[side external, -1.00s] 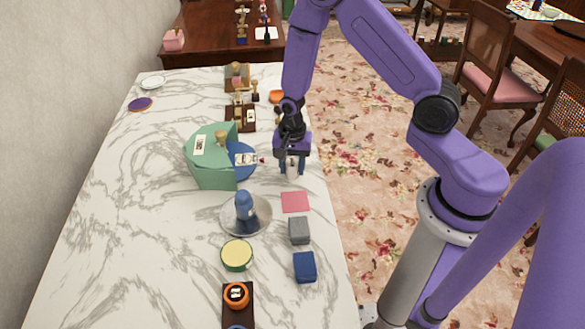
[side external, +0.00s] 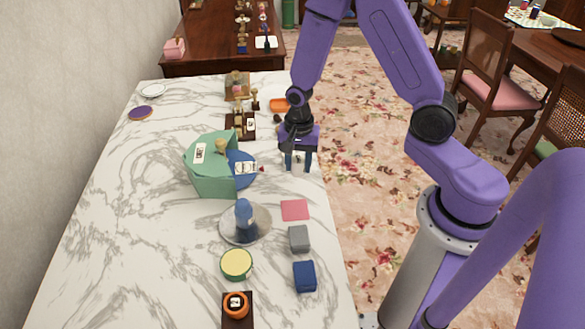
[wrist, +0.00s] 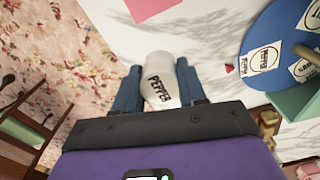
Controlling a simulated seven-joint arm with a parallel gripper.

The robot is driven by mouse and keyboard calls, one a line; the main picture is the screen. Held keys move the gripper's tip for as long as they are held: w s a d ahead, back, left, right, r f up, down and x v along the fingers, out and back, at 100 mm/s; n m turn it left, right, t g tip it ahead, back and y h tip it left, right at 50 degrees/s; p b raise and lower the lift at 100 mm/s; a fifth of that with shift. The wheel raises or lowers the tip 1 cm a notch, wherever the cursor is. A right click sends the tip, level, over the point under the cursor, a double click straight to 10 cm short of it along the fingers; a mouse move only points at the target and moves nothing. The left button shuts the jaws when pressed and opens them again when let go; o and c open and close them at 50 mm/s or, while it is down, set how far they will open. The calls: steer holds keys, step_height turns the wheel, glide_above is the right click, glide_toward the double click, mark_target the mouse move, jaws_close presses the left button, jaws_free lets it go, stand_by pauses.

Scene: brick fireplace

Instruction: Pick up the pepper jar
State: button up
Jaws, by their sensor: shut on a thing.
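The pepper jar is white with black PEPPER lettering. It shows in the wrist view (wrist: 163,80) between the two blue fingers of my gripper (wrist: 160,88). In the side external view my gripper (side external: 297,163) points down near the right edge of the marble table, shut on the jar. There the jar (side external: 297,156) is mostly hidden by the fingers. The wrist view shows the jar's label side and no other thing between the fingers. I cannot tell exactly how high the jar is above the table.
Left of my gripper stands a green curved holder (side external: 205,178) with a blue round part (wrist: 262,40) bearing PEPPER labels. Nearer are a pink square (side external: 295,210), a grey cube (side external: 299,238), a blue cube (side external: 304,276) and a plate (side external: 260,225) with a blue figure. The floor lies to the right.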

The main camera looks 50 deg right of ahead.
steer(key=s+r, duration=0.7)
steer(key=s, duration=0.5)
steer(key=shift+r, duration=0.3)
steer(key=w+a+r+m, duration=0.25)
steer(key=w+m, duration=0.55)
steer(key=w, duration=0.5)
steer(key=shift+m, duration=0.6)
steer(key=w+f, duration=0.3)
steer(key=w, duration=0.1)
steer(key=w+a+f, duration=0.1)
steer(key=w+f, duration=0.2)
steer(key=w, duration=0.2)
steer(key=w+a+f, duration=0.1)
steer(key=w+f, duration=0.2)
steer(key=w, duration=0.2)
steer(key=shift+a+f, duration=0.1)
steer(key=shift+f, duration=0.1)
steer(key=shift+w+f, duration=0.55)
steer(key=shift+f, duration=0.05)
steer(key=shift+w+f, duration=0.1)
steer(key=shift+f, duration=1.5)
steer(key=shift+f, duration=0.1)
